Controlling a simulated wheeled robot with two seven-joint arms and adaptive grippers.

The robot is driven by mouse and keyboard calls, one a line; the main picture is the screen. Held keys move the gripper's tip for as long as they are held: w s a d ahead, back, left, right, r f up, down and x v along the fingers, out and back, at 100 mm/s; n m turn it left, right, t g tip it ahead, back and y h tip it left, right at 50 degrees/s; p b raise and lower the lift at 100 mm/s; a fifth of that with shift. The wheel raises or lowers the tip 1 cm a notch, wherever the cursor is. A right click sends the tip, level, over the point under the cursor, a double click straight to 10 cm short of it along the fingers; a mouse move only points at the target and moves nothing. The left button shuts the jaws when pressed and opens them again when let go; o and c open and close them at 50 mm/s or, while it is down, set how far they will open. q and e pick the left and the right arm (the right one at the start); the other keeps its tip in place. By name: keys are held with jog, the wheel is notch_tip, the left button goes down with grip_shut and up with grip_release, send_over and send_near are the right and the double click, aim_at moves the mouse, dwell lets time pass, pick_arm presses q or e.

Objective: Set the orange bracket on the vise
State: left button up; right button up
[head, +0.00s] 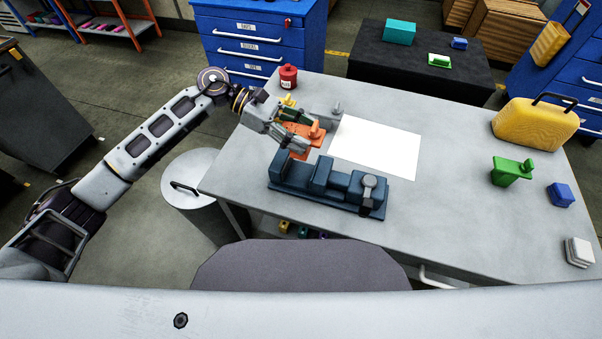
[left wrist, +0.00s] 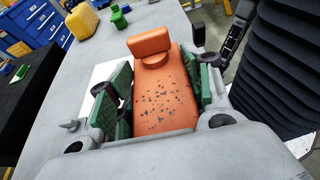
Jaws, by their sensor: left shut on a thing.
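The orange bracket (head: 317,131) is at the left part of the grey table, behind the vise. My left gripper (head: 300,130) is shut on it. The dark blue vise (head: 338,184) stands near the front edge of the table, just in front of the gripper in the head view. I cannot tell whether the bracket touches the table or hangs slightly above it. My right gripper is not in view.
A white sheet (head: 375,147) lies right of the bracket. A red can (head: 288,76) stands at the back left. A yellow case (head: 537,125), green part (head: 511,171), blue block (head: 561,194) and white stack (head: 579,252) sit at the right. The table between is clear.

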pick_arm(q)
jog(key=shift+f+p, duration=0.3)
jog(key=shift+f, duration=2.8)
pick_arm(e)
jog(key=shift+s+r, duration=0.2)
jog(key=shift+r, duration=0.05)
pick_arm(q)
jog(key=shift+d+f, duration=0.1)
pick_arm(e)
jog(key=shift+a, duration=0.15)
pick_arm(q)
jog(key=shift+f, duration=1.8)
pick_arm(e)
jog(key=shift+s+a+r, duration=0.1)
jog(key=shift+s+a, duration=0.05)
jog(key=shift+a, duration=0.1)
pick_arm(q)
jog(key=shift+f, duration=0.1)
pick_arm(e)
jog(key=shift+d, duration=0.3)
